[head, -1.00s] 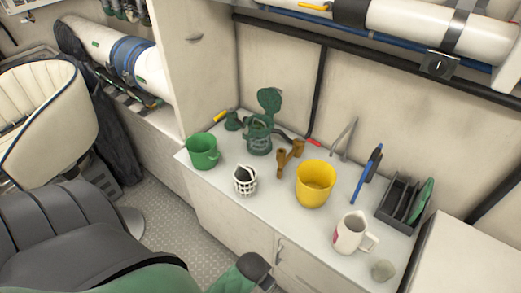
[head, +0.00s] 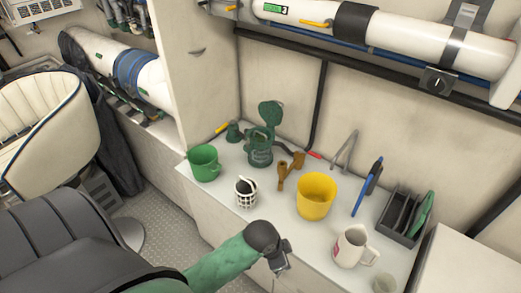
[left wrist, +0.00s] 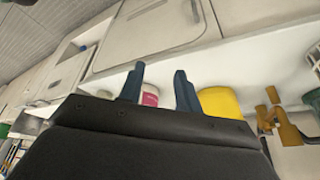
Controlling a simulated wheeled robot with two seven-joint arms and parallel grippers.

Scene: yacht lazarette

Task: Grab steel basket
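The steel basket (head: 246,193) is a small pale lattice basket with something dark inside its top. It stands upright near the front edge of the white counter, between the green mug and the yellow bucket. In the left wrist view a sliver of pale lattice (left wrist: 315,58) at the right edge looks like it. My left gripper (head: 279,264) is in front of the counter, below and to the right of the basket, apart from it. In the left wrist view its two fingers (left wrist: 158,90) are spread with nothing held between them. My right gripper is not in view.
The counter (head: 272,210) also holds a green mug (head: 203,163), a yellow bucket (head: 315,197), brown binoculars-like parts (head: 290,170), a green pump-like thing (head: 261,148), a white jug (head: 351,247) and a dark rack (head: 402,215). A grey seat (head: 60,240) is at lower left.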

